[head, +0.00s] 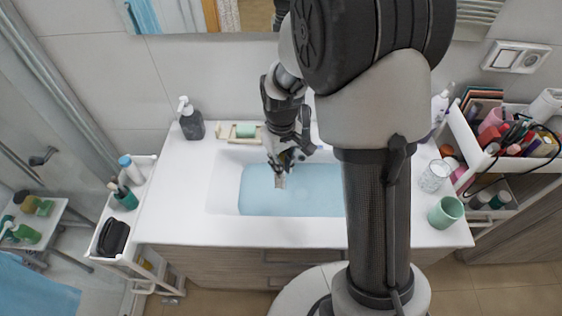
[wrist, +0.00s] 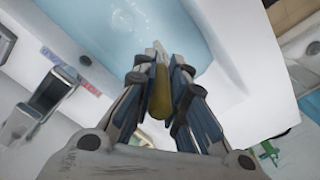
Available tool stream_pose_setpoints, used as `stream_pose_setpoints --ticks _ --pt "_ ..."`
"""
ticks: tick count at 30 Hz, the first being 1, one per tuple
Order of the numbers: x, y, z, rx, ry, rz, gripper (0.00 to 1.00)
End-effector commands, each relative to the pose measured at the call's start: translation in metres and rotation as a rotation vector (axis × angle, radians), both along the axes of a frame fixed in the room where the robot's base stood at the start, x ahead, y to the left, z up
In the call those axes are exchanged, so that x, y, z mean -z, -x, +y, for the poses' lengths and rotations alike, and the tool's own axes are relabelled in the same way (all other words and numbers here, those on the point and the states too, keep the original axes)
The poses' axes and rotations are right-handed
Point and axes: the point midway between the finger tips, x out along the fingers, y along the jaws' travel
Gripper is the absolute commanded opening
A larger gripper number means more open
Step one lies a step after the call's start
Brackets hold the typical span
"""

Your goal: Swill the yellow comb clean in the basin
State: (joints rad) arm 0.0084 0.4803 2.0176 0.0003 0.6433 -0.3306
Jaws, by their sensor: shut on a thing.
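My gripper (wrist: 160,85) is shut on the yellow comb (wrist: 158,98), which sits between the two fingers in the wrist view. In the head view my gripper (head: 281,166) hangs over the basin (head: 228,190), which holds light blue water (head: 300,198). A small pale end of the comb (head: 280,181) shows below the fingers there, over the water. I cannot tell whether its tip touches the water. The water (wrist: 130,25) lies past the comb's tip in the wrist view. My arm hides the right part of the basin.
A dark soap bottle (head: 191,120) and a soap dish with a green bar (head: 245,131) stand behind the basin. A glass (head: 434,176) and a green cup (head: 446,212) stand on the right counter. Loaded carts flank the counter on both sides.

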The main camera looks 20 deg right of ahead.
Motion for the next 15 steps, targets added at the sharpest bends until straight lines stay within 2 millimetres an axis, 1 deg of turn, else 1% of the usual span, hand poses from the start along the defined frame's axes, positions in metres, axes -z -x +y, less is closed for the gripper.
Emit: stream_pose_setpoints --ticks 1,15 --pt "0.009 0.0 0.0 0.0 0.0 0.001 0.0" --pt "0.056 0.0 0.0 0.0 0.0 0.001 0.0"
